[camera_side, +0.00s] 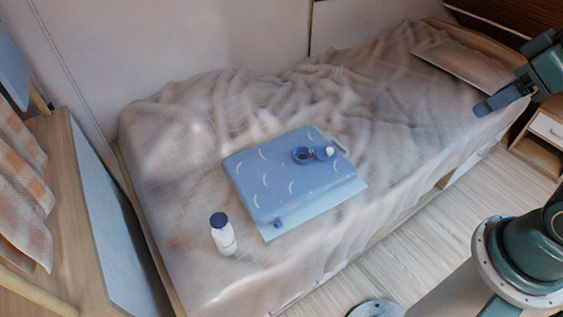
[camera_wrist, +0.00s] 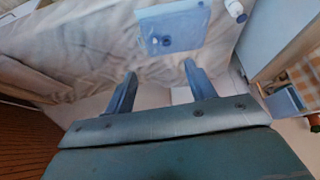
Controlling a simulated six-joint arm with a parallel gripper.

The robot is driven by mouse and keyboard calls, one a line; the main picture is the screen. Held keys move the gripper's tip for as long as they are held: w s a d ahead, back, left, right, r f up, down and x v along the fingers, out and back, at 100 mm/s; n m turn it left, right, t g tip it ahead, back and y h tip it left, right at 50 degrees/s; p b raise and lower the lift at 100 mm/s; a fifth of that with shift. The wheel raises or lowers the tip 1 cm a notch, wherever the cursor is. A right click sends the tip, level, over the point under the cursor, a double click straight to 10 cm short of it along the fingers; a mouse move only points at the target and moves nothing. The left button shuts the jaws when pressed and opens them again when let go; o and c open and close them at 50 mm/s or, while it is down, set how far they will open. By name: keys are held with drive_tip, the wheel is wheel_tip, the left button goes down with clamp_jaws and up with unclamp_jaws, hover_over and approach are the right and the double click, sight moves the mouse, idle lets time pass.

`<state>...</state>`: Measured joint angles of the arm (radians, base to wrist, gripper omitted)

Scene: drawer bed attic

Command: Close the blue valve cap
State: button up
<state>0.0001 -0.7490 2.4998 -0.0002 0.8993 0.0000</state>
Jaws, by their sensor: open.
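A flat blue pad with pale curved marks (camera_side: 262,187) lies on the bed; it also shows in the wrist view (camera_wrist: 185,22). Near its far edge is a round blue valve (camera_side: 302,156) with a dark opening. The blue valve cap (camera_side: 325,153), with a pale round part, lies open just right of the opening. In the wrist view a dark round fitting (camera_wrist: 166,42) shows on the pad, too small to tell its parts. My gripper (camera_side: 489,106) is open and empty, high at the right, well away from the pad; its two fingers show in the wrist view (camera_wrist: 160,69).
The rumpled bed cover (camera_side: 350,90) is otherwise clear. A wooden nightstand (camera_side: 540,135) stands at the right.

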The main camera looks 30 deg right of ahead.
drive_tip(key=shift+w, duration=0.35)
drive_tip(key=c, duration=0.7)
drive_tip(key=w+f, duration=0.1)
drive_tip(key=w, duration=0.2)
drive_tip(key=w+d+f, duration=0.1)
drive_tip(key=w, duration=0.3)
drive_tip(key=w+f, duration=0.1)
drive_tip(key=w, duration=0.3)
drive_tip(key=shift+w+d+f, duration=0.25)
drive_tip(key=shift+d+f, duration=0.05)
clamp_jaws()
drive_tip(key=w+d+f+m+y, duration=0.15)
drive_tip(key=w+d+f, duration=0.25)
drive_tip(key=w+f, duration=0.4)
drive_tip(key=w+d+f+m, duration=0.2)
drive_tip(key=w+d+f, duration=0.3)
drive_tip(key=f, duration=0.6)
wheel_tip(320, 180, down, 13)
drive_tip(key=w+d+m, duration=0.2)
drive_tip(key=shift+w+d+r+t+y, duration=0.2)
drive_tip(key=shift+d+t+y, duration=0.1)
drive_tip(key=shift+t+y, duration=0.1)
